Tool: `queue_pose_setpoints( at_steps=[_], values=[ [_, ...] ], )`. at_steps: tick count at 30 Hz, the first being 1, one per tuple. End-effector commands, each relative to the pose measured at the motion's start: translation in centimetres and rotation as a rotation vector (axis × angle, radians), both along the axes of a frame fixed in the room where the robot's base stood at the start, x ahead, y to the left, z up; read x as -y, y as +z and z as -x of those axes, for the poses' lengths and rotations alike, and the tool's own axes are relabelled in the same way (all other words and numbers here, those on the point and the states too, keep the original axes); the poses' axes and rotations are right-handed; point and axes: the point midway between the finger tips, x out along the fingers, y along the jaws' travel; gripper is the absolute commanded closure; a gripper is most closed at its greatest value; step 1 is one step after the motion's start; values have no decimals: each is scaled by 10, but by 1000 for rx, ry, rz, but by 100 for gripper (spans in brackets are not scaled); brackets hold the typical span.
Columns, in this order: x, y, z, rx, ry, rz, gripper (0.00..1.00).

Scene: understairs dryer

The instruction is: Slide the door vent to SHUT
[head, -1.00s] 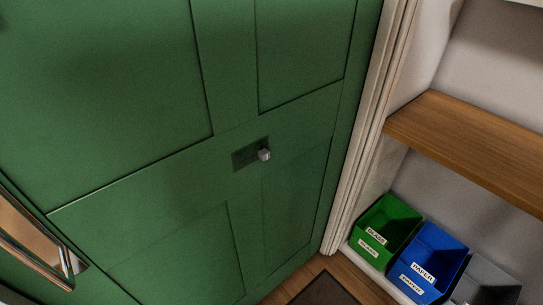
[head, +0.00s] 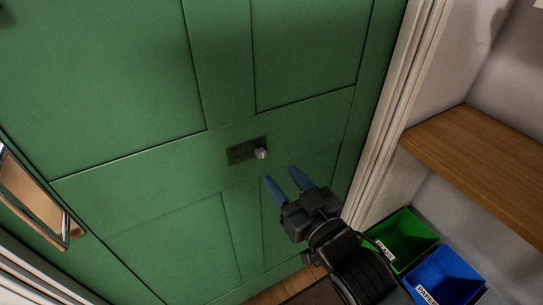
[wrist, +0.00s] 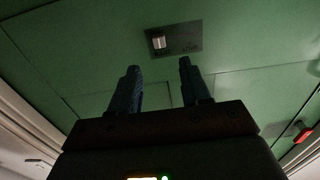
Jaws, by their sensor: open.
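The door vent (head: 240,153) is a small dark plate set in the middle rail of the green door (head: 130,90). Its silvery knob (head: 261,153) sits at the right end of the plate in the head view. In the wrist view the vent plate (wrist: 186,38) is ahead of the fingers, with the knob (wrist: 158,42) at its left end. Any lettering on the plate is too small to read. My gripper (head: 281,178) is open and empty, with two blue fingers, a little below and right of the knob and apart from it.
A metal-framed fitting (head: 35,200) is on the door at the left. A pale door frame (head: 392,110) runs along the right. Beyond it are a wooden shelf (head: 480,150), a green bin (head: 405,240) and a blue bin (head: 445,275). The door face around the vent is clear.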

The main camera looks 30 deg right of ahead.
Motion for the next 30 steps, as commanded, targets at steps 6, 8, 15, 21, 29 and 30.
queue_pose_setpoints(
  at_steps=[6, 8, 15, 21, 29, 30],
  values=[
    [0, 3, -23, 3, 0, -1, 53],
    [-1, 3, -32, 2, 1, -1, 53],
    [0, 2, -66, 2, 0, -2, 53],
    [0, 1, -78, 1, 0, -1, 53],
    [0, 0, -78, 1, 0, -1, 53],
    [0, 0, -78, 1, 0, -1, 57]
  ],
)
